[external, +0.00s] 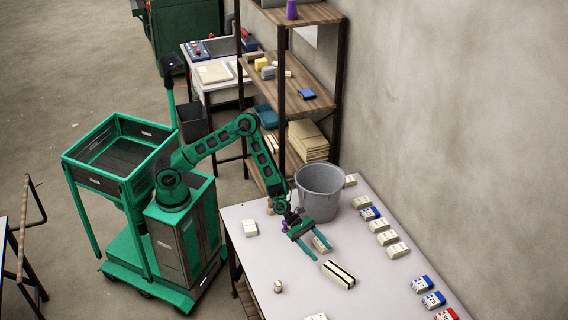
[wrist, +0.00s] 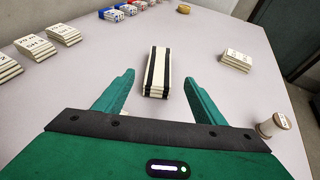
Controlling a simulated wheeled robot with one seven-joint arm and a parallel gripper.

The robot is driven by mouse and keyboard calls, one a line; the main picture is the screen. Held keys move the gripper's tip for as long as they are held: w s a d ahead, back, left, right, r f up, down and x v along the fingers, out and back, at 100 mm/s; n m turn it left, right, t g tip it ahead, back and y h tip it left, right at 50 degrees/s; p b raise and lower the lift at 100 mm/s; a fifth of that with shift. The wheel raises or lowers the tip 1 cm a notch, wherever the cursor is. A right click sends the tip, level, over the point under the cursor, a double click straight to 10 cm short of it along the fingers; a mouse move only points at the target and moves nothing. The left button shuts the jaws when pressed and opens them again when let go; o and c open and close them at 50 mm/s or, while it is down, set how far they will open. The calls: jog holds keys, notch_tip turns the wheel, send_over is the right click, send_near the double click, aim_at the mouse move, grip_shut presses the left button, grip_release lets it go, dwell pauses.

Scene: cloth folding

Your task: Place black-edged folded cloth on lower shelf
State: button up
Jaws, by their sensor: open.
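The black-edged folded cloth (external: 338,274) is a cream, narrow stack with dark stripes along its long edges, lying flat on the pale table. My gripper (external: 321,255) is open and empty above the table, on the cloth's near-bucket side. In the wrist view the cloth (wrist: 157,70) lies ahead, lined up between the two green fingertips (wrist: 158,80); they do not appear to touch it. The wooden rack stands behind the table; its lower shelf (external: 254,174) is partly hidden by my arm and the bucket.
A grey bucket (external: 319,196) stands at the table's back end. Several cream stacks (external: 388,237) and blue-marked stacks (external: 433,299) line the wall side. Brown folded stacks (external: 307,142) sit on the rack.

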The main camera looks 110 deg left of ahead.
jog(key=shift+s+a, duration=0.1)
jog(key=shift+s, duration=0.05)
jog(key=s+d+r+m+g+h, duration=0.1)
jog(key=s+d+r+m+g, duration=0.35)
jog(key=s+d+m, duration=0.65)
jog(key=s+d+r+m+g+y, duration=0.1)
jog(key=s+r+m+g, duration=0.1)
jog(key=s+m, duration=0.4)
jog(key=s+d+r+m+g+y, duration=0.1)
jog(key=s+r+m, duration=0.3)
jog(key=s, duration=1.1)
jog(key=s+d+r+m+g+y, duration=0.1)
jog(key=s+d+r+m+g, duration=0.1)
jog(key=s+m, duration=0.6)
jog(key=s+r+g, duration=0.1)
jog(key=s, duration=0.2)
jog(key=shift+d+y, duration=0.2)
jog(key=shift+y, duration=0.2)
jog(key=shift+o, duration=0.4)
jog(key=s+a+r+m+g+y, duration=0.1)
jog(key=s+a+m, duration=0.2)
jog(key=s, duration=0.6)
jog(key=s+a+r+m+g+y, duration=0.1)
jog(key=s+m, duration=0.4)
jog(key=s, duration=0.5)
jog(key=a+r, duration=0.1)
jog(key=a, duration=0.1)
jog(key=shift+a+m+y, duration=0.3)
jog(key=shift+a+m, duration=0.05)
jog(key=shift+m, duration=0.05)
